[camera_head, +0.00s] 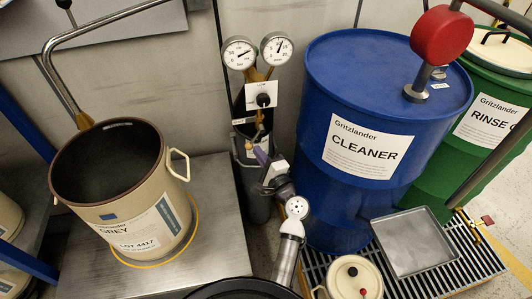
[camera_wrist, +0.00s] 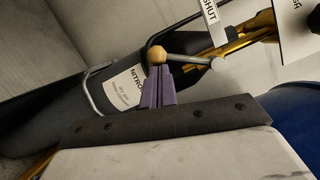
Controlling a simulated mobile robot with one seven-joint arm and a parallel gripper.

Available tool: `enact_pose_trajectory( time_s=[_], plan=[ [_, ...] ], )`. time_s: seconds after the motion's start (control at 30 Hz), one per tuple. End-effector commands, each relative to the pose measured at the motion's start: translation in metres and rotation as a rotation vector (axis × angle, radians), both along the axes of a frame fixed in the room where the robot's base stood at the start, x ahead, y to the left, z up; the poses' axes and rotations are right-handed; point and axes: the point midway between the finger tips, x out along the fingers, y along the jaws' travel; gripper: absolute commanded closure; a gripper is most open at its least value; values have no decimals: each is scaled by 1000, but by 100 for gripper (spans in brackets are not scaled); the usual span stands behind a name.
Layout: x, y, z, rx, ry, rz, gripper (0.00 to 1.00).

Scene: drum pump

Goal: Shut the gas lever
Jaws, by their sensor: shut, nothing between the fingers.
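The gas lever (camera_wrist: 185,59) shows in the wrist view as a thin metal arm with a round wooden knob (camera_wrist: 157,55) at its left end. My gripper (camera_wrist: 160,72) has purple fingers, shut and empty, with the tips right at the knob; I cannot tell whether they touch it. A "SHUT" label (camera_wrist: 211,20) stands above the lever's right end. The dark gas cylinder (camera_wrist: 75,110) with a nitrogen label lies behind. In the head view my gripper (camera_head: 261,156) is in front of the cylinder (camera_head: 258,208), below the brass fittings; the lever is too small there to make out.
Two gauges (camera_head: 257,50) and a white plate with a black knob (camera_head: 262,96) sit above the cylinder. A blue cleaner drum (camera_head: 325,110) stands close on the right. A beige open pail (camera_head: 120,215) stands on a steel platform (camera_head: 215,240) on the left.

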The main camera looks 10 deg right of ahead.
Motion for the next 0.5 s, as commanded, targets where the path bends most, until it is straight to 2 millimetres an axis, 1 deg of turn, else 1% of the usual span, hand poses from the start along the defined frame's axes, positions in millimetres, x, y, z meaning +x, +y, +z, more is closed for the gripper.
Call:
enact_pose_trajectory(
  time_s=[0.03, 0.5],
  plan=[
    [0, 5, 0, 43, 1, 3, 100],
    [0, 33, 16, 490, -1, 3, 100]
  ],
)
